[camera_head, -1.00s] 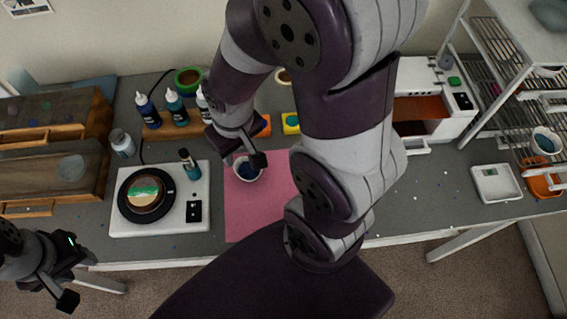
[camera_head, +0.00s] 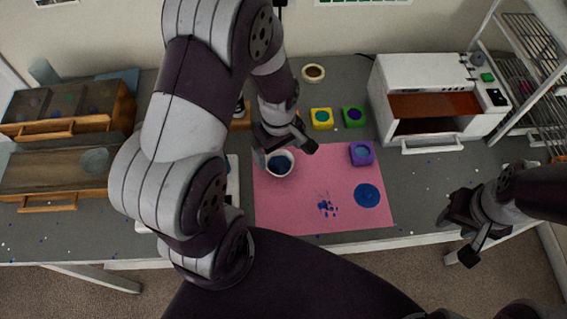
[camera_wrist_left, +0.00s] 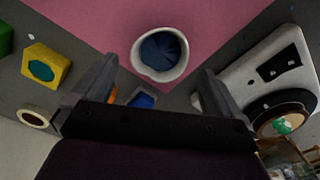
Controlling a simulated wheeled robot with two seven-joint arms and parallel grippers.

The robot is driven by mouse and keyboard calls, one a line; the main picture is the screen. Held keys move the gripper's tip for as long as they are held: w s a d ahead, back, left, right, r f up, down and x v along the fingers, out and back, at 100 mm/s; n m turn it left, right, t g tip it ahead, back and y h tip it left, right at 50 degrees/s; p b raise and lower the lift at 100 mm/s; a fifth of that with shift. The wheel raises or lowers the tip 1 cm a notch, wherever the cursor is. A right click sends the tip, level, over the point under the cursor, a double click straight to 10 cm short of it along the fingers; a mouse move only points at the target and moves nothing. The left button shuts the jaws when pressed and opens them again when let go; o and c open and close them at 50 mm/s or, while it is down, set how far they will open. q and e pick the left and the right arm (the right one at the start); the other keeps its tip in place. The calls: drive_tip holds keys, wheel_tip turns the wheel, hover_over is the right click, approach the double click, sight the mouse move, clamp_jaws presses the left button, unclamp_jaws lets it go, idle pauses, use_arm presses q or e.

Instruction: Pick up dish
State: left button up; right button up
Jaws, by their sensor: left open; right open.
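A small white dish (camera_head: 279,163) with dark blue contents stands upright on the pink mat (camera_head: 290,215), near its upper left corner. My left gripper (camera_head: 284,149) is open just above and beside the dish, partly hiding its rim in the head view. In the left wrist view the dish (camera_wrist_left: 160,55) lies ahead, lined up with the gap between the two open fingers and not clasped. I cannot tell whether a finger touches it. My right gripper (camera_head: 457,236) is open and empty near the table's front edge at the right.
A yellow block (camera_head: 321,118), a green block (camera_head: 353,115) and a purple block (camera_head: 361,153) stand right of the dish. The mat has a blue disc (camera_head: 368,195) and blue spots. A white oven (camera_head: 415,75) is behind. The left wrist view shows the turntable (camera_wrist_left: 284,112).

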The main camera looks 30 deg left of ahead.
sight(280, 167)
use_arm(q)
wheel_tip(280, 167, down, 5)
drive_tip(key=shift+s+f+p, duration=0.1)
drive_tip(key=shift+p, duration=0.3)
drive_tip(key=shift+f, duration=0.2)
drive_tip(key=c, duration=0.9)
drive_tip(key=shift+r, duration=0.1)
